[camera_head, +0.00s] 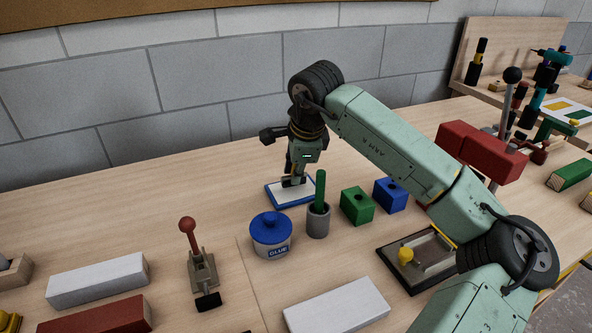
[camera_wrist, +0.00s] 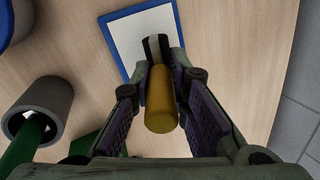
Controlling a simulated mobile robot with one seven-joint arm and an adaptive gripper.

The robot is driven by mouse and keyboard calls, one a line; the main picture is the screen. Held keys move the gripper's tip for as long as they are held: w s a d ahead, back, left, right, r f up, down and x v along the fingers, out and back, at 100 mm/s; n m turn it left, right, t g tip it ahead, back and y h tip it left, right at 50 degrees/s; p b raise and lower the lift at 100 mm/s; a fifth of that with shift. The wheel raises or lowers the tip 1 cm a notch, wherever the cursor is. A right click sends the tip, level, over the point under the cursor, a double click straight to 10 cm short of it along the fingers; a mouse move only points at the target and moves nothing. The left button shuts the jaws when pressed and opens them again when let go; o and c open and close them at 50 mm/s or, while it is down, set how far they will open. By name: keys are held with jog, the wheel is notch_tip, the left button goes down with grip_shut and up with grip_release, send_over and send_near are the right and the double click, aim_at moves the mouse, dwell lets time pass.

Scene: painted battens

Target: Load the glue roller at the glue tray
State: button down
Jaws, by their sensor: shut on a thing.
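The glue tray (camera_head: 306,198) lies on the bench, with a blue rim and a white inside. In the wrist view its white inside (camera_wrist: 128,36) shows at the top. My gripper (camera_head: 293,180) points down over the tray. In the wrist view my gripper (camera_wrist: 160,82) is shut on the glue roller (camera_wrist: 161,108), which has a yellow handle. Its dark and grey head lies over the white inside. I cannot tell whether the head touches the tray. In the head view the fingers mostly hide the roller.
A blue-lidded glue pot (camera_head: 271,238) and a grey cup (camera_head: 318,222) with a green handle stand in front of the tray. Green (camera_head: 357,207) and blue (camera_head: 391,195) holed blocks stand to its right. A toggle clamp (camera_head: 202,268) is at front left. Bench left of the tray is clear.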

jog(key=shift+f+b, duration=0.55)
jog(key=shift+b, duration=0.3)
dwell(2.0)
jog(key=shift+r, duration=0.1)
jog(key=shift+r+p, duration=1.8)
jog(key=shift+r, duration=1.65)
